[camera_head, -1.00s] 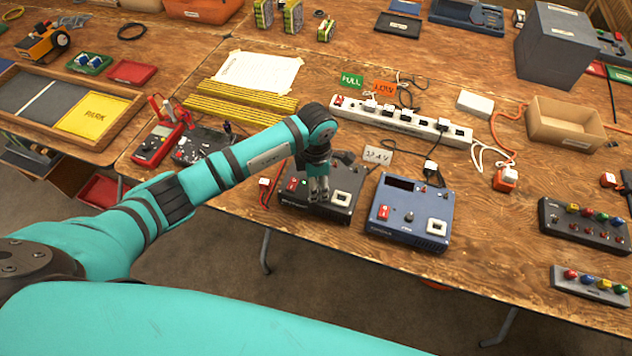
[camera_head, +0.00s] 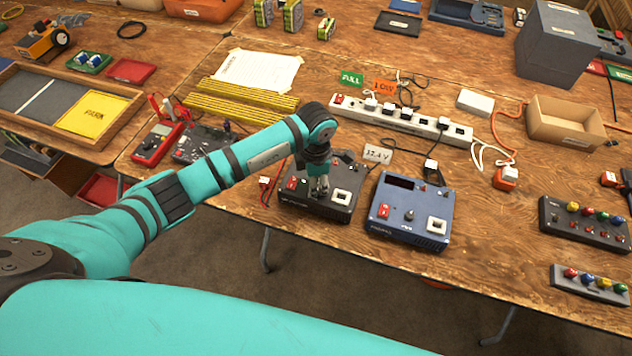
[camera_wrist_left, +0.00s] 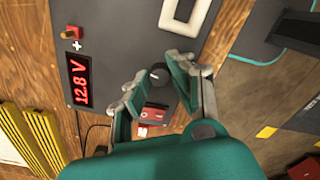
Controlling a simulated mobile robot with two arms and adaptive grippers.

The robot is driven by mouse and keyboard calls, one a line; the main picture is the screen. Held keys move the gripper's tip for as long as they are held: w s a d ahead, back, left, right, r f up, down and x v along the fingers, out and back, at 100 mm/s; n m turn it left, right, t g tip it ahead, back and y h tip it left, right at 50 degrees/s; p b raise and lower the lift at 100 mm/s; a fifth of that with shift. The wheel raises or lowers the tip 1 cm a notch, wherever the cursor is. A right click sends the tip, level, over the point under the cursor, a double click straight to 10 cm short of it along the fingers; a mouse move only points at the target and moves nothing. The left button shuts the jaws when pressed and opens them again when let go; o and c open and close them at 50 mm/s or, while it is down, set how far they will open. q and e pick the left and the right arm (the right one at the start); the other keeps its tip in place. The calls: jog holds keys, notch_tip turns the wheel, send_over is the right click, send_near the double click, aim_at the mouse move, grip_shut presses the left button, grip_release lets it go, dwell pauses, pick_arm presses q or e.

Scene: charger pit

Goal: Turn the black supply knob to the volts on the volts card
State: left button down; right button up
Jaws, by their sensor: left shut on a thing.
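The black supply (camera_head: 312,208) sits near the table's front edge, under my left gripper (camera_head: 318,191). In the left wrist view, its red display (camera_wrist_left: 82,80) reads 12.8 V. The black knob (camera_wrist_left: 158,73) sits between my left fingertips (camera_wrist_left: 154,82), which are shut on it; the fingers partly cover it. The supply also has a red switch (camera_wrist_left: 155,111) and a white-framed socket (camera_head: 341,197). The volts card (camera_head: 378,154) stands behind the supplies and reads 12.4 V. My right gripper is not in view.
A blue supply (camera_head: 398,230) stands close to the right of the black one. A white power strip (camera_head: 425,128) with plugs lies behind them. A red meter (camera_head: 152,148) and yellow striped bars (camera_head: 240,100) are to the left. Bare table lies right of the blue supply.

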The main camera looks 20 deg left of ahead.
pick_arm(q)
jog(key=n, duration=0.4)
jog(key=shift+b, duration=0.4)
jog(key=shift+n, duration=1.6)
jog(key=c, duration=1.1)
grip_release()
jog(key=shift+c, duration=0.2)
jog(key=shift+r, duration=0.15)
notch_tip(320, 180, up, 12)
